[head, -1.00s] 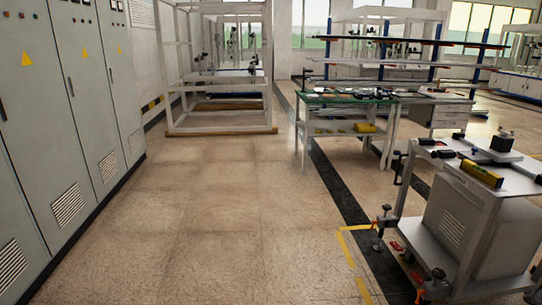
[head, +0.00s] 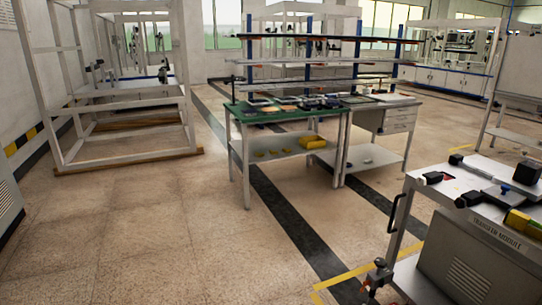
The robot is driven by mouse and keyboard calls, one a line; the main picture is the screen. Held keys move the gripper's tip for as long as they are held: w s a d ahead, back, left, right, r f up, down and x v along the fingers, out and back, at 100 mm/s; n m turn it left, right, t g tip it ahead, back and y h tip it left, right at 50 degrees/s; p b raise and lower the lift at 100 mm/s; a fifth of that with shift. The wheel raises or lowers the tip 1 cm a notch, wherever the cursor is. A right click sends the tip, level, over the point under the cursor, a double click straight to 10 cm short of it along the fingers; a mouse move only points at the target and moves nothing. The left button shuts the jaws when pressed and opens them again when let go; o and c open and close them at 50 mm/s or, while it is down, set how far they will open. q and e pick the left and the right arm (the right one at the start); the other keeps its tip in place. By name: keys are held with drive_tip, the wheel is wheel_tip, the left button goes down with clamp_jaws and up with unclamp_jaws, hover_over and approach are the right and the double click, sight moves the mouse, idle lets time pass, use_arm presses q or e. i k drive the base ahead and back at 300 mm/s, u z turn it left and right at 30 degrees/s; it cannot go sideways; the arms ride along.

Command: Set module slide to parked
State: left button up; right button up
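A white cart labelled "transfer module" (head: 478,262) stands at the lower right, cut off by the picture edge. Its flat top carries a pale slide-like plate (head: 487,178) with black end blocks, a small blue knob (head: 505,189) and a yellow block (head: 519,220). I cannot tell from here which position the slide is in. A black handle (head: 400,212) is on the cart's left side, and a clamp-like foot (head: 378,277) sits low at its front corner. Neither of my grippers is in view.
A green-topped workbench (head: 285,112) with a grey desk beside it stands ahead. A white gantry frame (head: 120,155) is at the left, and a grey cabinet (head: 8,190) at the left edge. Open floor (head: 130,240) lies in front, with black and yellow floor lines near the cart.

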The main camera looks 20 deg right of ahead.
sight(513, 188)
drive_tip(key=z, duration=1)
drive_tip(key=i, duration=1.2)
drive_tip(key=z, duration=1.3)
